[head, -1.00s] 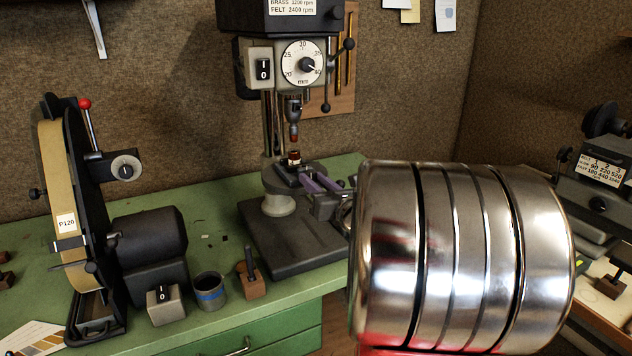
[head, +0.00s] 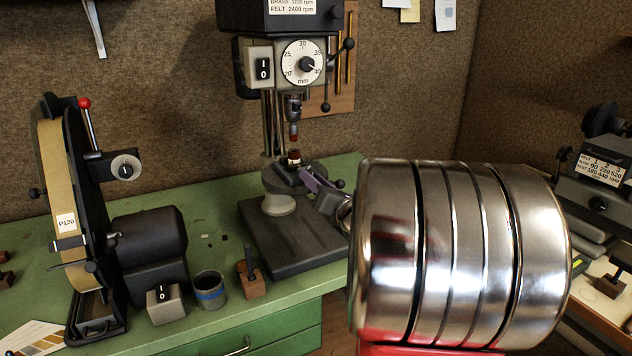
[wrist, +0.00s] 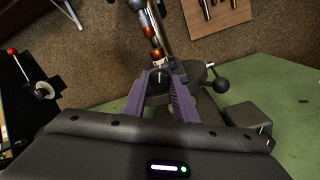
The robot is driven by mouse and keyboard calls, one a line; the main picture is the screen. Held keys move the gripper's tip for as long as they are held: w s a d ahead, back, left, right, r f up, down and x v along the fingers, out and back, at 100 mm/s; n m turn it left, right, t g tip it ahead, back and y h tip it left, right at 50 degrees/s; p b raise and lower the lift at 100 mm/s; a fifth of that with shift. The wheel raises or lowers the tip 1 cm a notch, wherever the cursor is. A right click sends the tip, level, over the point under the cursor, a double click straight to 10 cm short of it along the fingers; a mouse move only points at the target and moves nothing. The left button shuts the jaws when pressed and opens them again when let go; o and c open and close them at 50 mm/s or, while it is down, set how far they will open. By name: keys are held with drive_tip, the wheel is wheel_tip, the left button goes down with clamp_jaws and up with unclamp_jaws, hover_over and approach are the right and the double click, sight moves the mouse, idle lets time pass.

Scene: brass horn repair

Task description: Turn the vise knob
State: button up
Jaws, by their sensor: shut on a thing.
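The small vise (head: 286,178) stands on the drill press table and holds a small copper-coloured piece (head: 294,157) upright below the drill chuck. My gripper (head: 307,176) comes at the vise from the right in the head view, where its purple fingers overlap the front of the vise. In the wrist view, the purple fingers of my gripper (wrist: 160,88) are shut on the dark vise knob (wrist: 159,77), one on each side. The fingers hide the knob in the head view, and part of its sides in the wrist view.
The drill press (head: 276,60) rises behind, its chuck (head: 294,108) close above the piece. A black ball handle (wrist: 220,85) is just right of my fingers. A belt sander (head: 70,200), a blue-banded cup (head: 209,291) and a wooden block (head: 251,284) stand left on the green bench.

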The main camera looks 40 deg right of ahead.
drive_tip(key=shift+d+m, duration=0.1)
drive_tip(key=shift+m, duration=1.7)
drive_tip(key=o, duration=1.1)
drive_tip(key=shift+c, duration=0.2)
drive_tip(key=shift+s, duration=0.15)
drive_tip(key=v, duration=1.3)
drive_tip(key=shift+s, duration=0.3)
